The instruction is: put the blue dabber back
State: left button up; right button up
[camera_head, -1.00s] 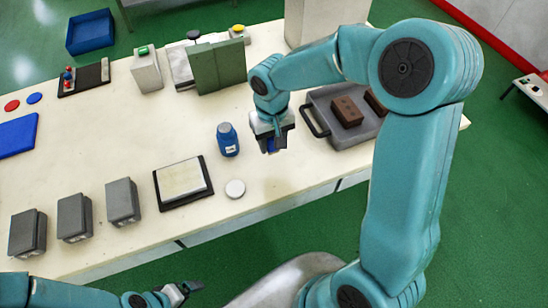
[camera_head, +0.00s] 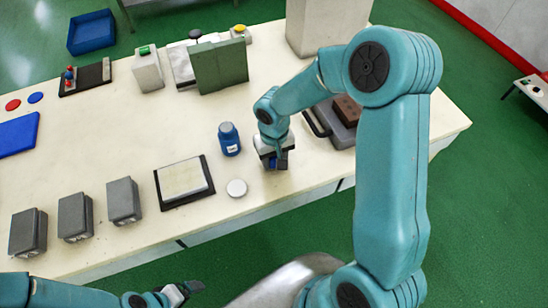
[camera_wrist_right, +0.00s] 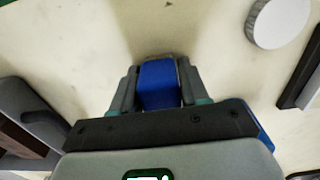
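My right gripper (camera_head: 273,160) is low over the table, right of the blue bottle. In the right wrist view its fingers (camera_wrist_right: 158,88) are shut on a blue block-like piece, the blue dabber (camera_wrist_right: 158,86). In the head view the dabber (camera_head: 271,163) is mostly hidden by the gripper; I cannot tell whether it touches the table. A black holder (camera_head: 93,78) with small red and blue pieces stands at the far left of the table. My left gripper (camera_head: 178,291) is at the bottom edge, and its opening is unclear.
A blue bottle (camera_head: 229,141) and a white disc (camera_head: 237,188) are left of my right gripper. A dark tray (camera_head: 338,131) with a brown block (camera_head: 347,110) is on its right. A framed pale slab (camera_head: 182,179) and several grey moulds (camera_head: 124,201) line the front.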

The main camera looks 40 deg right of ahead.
jog(key=o, duration=0.3)
jog(key=shift+r+p, duration=0.3)
notch_tip(320, 180, up, 11)
jog(key=shift+w+f, duration=0.1)
jog(key=shift+r, duration=0.55)
jog(key=shift+f, duration=0.1)
jog(key=shift+s, duration=0.2)
